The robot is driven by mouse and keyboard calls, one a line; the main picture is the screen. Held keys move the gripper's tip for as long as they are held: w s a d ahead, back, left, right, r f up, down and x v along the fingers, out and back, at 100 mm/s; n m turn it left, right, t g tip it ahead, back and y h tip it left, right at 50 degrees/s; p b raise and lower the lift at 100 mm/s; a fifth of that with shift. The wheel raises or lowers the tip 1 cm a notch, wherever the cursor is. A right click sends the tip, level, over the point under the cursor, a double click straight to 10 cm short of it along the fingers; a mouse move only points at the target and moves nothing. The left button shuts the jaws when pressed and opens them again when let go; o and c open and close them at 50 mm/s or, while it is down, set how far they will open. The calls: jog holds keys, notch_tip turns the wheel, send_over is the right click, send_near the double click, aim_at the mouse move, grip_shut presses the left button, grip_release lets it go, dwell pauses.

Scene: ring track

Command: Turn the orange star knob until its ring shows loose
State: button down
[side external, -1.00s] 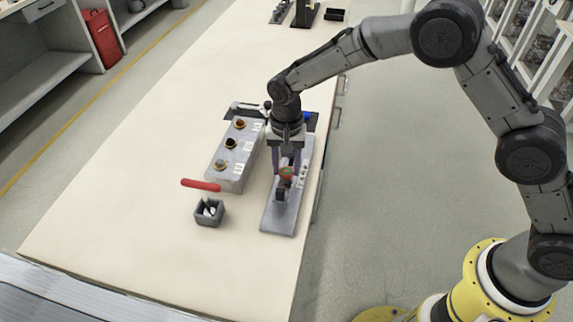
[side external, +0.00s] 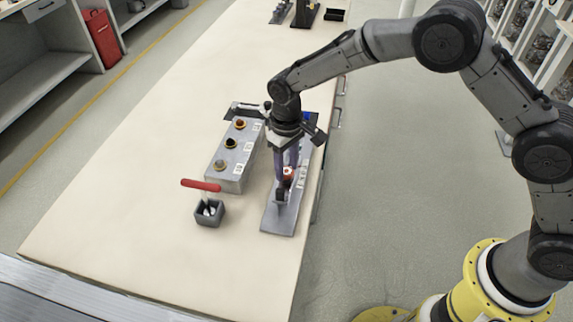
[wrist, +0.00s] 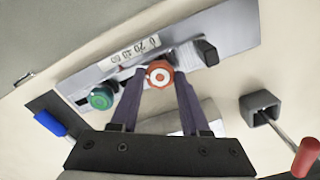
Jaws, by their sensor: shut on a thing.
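The orange star knob (wrist: 159,74) sits on a grey metal plate (wrist: 225,25) and shows a pale ring around a reddish centre in the wrist view. I cannot read any marking on that ring. My gripper (wrist: 160,82) has its two fingers on opposite sides of the knob, shut on it. In the side view the knob (side external: 288,174) is partly hidden by my gripper (side external: 287,177). A green round knob (wrist: 101,97) is on the same plate, left of the orange one in the wrist view. A printed label strip (wrist: 130,53) lies beside them.
A dark block (wrist: 207,52) stands on the plate near the orange knob. A grey block with several round knobs (side external: 226,165) stands left of the plate. A grey box (side external: 209,213) holds a red-handled tool (side external: 201,185). The table's left part is clear.

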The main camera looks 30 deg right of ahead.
aim_at(287, 171)
jog(key=n, duration=0.6)
jog(key=shift+f+n, duration=0.1)
jog(key=shift+n, duration=0.2)
jog(key=n, duration=0.6)
jog(key=shift+s+d+f, duration=0.1)
jog(key=shift+f, duration=0.05)
jog(key=shift+n, duration=0.3)
jog(key=shift+c, duration=1.9)
grip_release()
jog(key=shift+r, duration=0.65)
notch_tip(287, 171, up, 13)
